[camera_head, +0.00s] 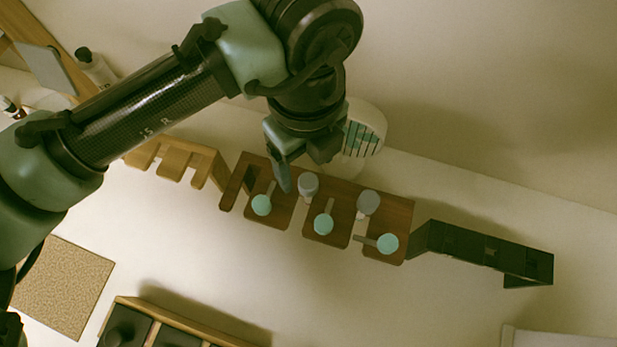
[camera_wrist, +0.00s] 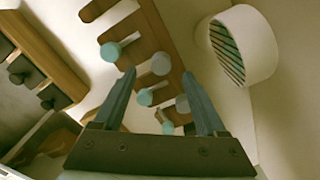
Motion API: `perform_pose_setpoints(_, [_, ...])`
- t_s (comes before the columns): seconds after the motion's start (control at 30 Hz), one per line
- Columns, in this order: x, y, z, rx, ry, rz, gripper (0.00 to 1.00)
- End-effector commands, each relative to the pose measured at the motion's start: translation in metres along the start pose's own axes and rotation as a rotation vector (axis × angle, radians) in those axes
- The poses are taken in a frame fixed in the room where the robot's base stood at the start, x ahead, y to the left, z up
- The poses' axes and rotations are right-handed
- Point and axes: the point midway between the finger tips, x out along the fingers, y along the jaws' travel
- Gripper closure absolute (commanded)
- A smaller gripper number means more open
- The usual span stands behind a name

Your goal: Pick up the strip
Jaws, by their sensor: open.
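A brown slotted wooden rack (camera_head: 402,217) holds pieces with teal round tops (camera_head: 323,224) and grey round tops (camera_head: 368,202). Thin grey bars show beside the teal tops; one bar (camera_head: 365,238) points left at the rack's right end. I cannot tell for sure which piece is the strip. My gripper (camera_head: 304,175) is open and empty over the rack's left back part, near a grey top. In the wrist view the rack (camera_wrist: 150,38) runs between and beyond the open fingers (camera_wrist: 159,74). Teal and grey tops show between the fingertips, and none is gripped.
A white round cup-like object (camera_head: 372,120) with a striped face stands behind the rack, close to my gripper. A light wood rack (camera_head: 208,160) stands left and a black rack (camera_head: 485,250) right. A cork mat (camera_head: 62,285) and a wood-edged case (camera_head: 190,318) lie in front.

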Motion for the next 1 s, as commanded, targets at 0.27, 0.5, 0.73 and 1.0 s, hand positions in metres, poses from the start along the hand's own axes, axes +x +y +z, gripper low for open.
perform_pose_setpoints(0.27, [0.038, -0.001, -0.003, -0.001, 0.003, 0.0, 0.26])
perform_pose_setpoints(0.5, [0.047, -0.002, -0.002, -0.001, 0.0, -0.001, 0.26])
perform_pose_setpoints(0.73, [0.046, -0.002, -0.002, -0.001, 0.0, -0.001, 0.49])
perform_pose_setpoints(1.0, [0.046, -0.002, -0.002, -0.001, 0.0, -0.001, 0.97])
